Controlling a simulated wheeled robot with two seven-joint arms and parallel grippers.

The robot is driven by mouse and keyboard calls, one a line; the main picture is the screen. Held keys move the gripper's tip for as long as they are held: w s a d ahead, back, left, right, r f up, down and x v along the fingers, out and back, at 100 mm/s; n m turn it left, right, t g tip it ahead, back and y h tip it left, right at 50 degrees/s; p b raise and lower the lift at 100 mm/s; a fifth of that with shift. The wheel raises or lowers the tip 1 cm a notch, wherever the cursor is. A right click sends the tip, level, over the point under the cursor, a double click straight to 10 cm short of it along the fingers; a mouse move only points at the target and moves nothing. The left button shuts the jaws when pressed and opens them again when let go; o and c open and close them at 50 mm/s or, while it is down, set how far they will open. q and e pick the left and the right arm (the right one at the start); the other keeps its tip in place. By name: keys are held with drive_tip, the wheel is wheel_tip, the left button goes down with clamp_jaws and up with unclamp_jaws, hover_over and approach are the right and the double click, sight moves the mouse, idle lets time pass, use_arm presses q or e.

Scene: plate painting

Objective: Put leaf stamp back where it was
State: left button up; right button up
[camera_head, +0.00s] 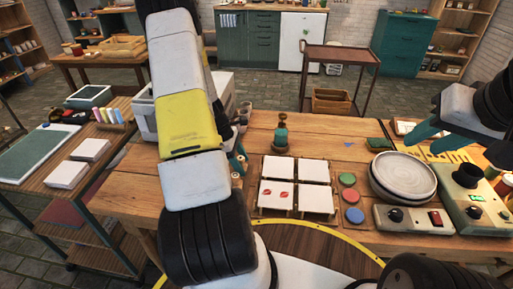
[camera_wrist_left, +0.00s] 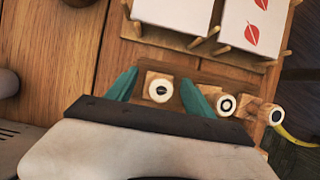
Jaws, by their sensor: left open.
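One stamp (camera_wrist_left: 161,90) with a small dark mark sits between the teal fingers of my left gripper (camera_wrist_left: 159,79). A second stamp (camera_wrist_left: 225,104) with a dark ring lies just right of the fingers, and a third stamp (camera_wrist_left: 270,113) lies further right. I cannot tell for sure which is the leaf stamp. In the head view my left gripper (camera_head: 239,160) is mostly hidden by its arm, left of the tiles. My right gripper (camera_head: 426,118) is open and empty above the right of the table.
White tiles (camera_head: 316,171) sit on a wooden rack; one tile (camera_head: 276,195) has two red leaf prints. Red, green and blue ink pads (camera_head: 354,215) lie beside it. A stack of plates (camera_head: 403,175) and control boxes (camera_head: 414,218) stand at the right. A brown-handled tool (camera_head: 281,135) stands behind.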

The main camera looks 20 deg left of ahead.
use_arm(q)
drive_tip(key=v, duration=1.1)
drive_tip(key=d+r+m+y, duration=0.1)
drive_tip(key=d+r+m, duration=0.55)
drive_tip(key=r, duration=0.55)
drive_tip(key=s+d+r+m+t+y, duration=0.1)
drive_tip(key=s+d+r+m+t, duration=0.4)
drive_tip(key=s+d+r+m, duration=0.9)
drive_tip(key=s+m, duration=0.1)
drive_tip(key=s, duration=0.1)
drive_tip(key=shift+s+r, duration=0.2)
drive_tip(key=shift+s, duration=0.2)
